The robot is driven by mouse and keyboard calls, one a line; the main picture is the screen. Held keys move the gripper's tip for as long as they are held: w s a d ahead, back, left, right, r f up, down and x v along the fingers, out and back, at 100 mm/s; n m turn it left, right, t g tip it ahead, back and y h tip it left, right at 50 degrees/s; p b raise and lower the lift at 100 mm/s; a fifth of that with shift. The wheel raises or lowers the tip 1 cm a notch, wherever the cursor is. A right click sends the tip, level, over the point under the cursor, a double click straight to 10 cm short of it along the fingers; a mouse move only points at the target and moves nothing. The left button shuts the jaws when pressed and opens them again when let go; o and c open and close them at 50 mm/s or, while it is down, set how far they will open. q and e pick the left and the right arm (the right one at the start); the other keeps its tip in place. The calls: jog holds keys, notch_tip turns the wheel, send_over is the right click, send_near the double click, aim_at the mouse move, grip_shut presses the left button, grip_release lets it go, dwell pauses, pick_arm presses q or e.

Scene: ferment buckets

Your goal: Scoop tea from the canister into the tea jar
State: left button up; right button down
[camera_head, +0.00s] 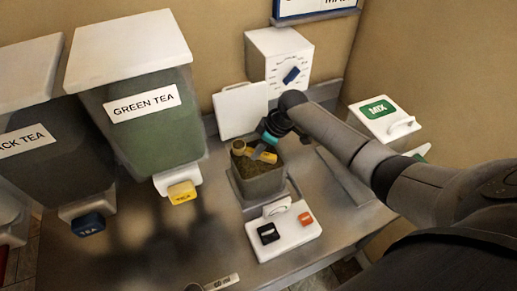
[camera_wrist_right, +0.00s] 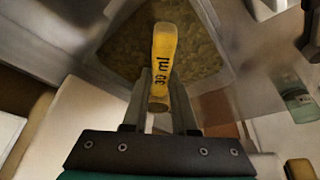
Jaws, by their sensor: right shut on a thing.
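An open square canister (camera_head: 258,187) of dark tea leaves stands on the counter in the head view. The wrist view shows its greenish-brown leaves (camera_wrist_right: 205,45). My right gripper (camera_head: 262,147) is over the canister, shut on the handle of a yellow scoop (camera_head: 268,157) marked 30 ml. The scoop handle also shows in the wrist view (camera_wrist_right: 164,50) between the fingers. The scoop's round end (camera_head: 238,147) is above the canister's left side in the picture; I cannot tell whether it holds tea. I cannot clearly identify the tea jar. My left gripper is out of view.
A GREEN TEA bucket (camera_head: 140,125) with a yellow tap (camera_head: 182,192) and a black tea bucket (camera_head: 55,150) stand left. A white base (camera_head: 284,236) with buttons is in front. A white dial box (camera_head: 279,52) and MIX box (camera_head: 384,118) stand behind and right. Another scoop (camera_head: 221,282) lies at the front.

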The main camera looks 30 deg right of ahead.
jog(key=shift+r, duration=2.5)
